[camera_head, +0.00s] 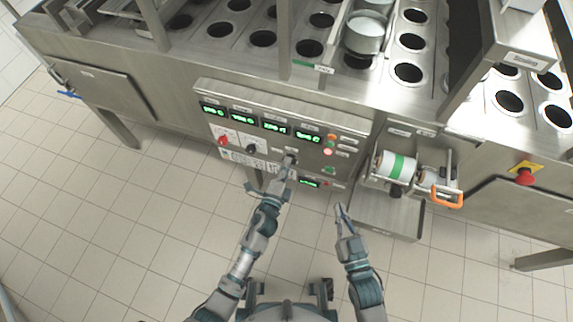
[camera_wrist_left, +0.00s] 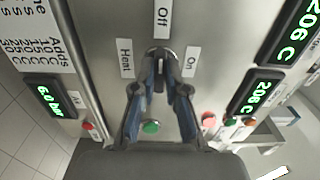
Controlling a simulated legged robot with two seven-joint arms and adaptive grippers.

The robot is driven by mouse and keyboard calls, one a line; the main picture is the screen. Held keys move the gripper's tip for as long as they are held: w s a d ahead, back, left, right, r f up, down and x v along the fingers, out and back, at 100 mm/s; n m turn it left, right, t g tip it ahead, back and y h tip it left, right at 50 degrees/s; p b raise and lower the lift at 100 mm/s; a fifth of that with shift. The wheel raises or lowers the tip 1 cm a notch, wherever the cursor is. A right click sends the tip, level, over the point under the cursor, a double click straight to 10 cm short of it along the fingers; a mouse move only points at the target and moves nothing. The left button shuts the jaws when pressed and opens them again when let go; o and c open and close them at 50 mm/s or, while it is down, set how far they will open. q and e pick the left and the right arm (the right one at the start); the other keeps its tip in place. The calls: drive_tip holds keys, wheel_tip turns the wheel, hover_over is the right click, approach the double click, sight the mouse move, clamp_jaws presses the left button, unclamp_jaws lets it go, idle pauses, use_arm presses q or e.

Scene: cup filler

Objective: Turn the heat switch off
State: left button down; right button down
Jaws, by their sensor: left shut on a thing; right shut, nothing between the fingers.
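The heat switch (camera_wrist_left: 159,62) is a small dark knob on the steel control panel (camera_head: 345,125). In the left wrist view the "Off" label (camera_wrist_left: 163,12) lies above it, "On" (camera_wrist_left: 190,61) to its right and "Heat" (camera_wrist_left: 125,57) to its left. My left gripper (camera_head: 290,161) is at the panel, its fingers (camera_wrist_left: 160,75) shut on the switch from both sides. The fingers hide part of the knob, and its exact angle is hard to tell. My right gripper (camera_head: 341,209) is shut and empty, apart from the panel at its lower right.
The panel also carries green displays (camera_head: 273,126), a red knob (camera_head: 223,139), a black knob (camera_head: 251,148) and a green button (camera_wrist_left: 151,127). Right of it are a roller unit (camera_head: 397,165) with an orange handle (camera_head: 447,197) and a red emergency button (camera_head: 525,177). The tiled floor in front is clear.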

use_arm(q)
drive_tip(key=shift+a, duration=0.15)
drive_tip(key=c, duration=1.5)
unclamp_jaws()
drive_tip(key=shift+c, duration=0.2)
drive_tip(key=o, duration=0.3)
drive_tip(key=shift+w+f, duration=0.15)
drive_tip(key=shift+o, duration=0.2)
drive_tip(key=v, duration=1.2)
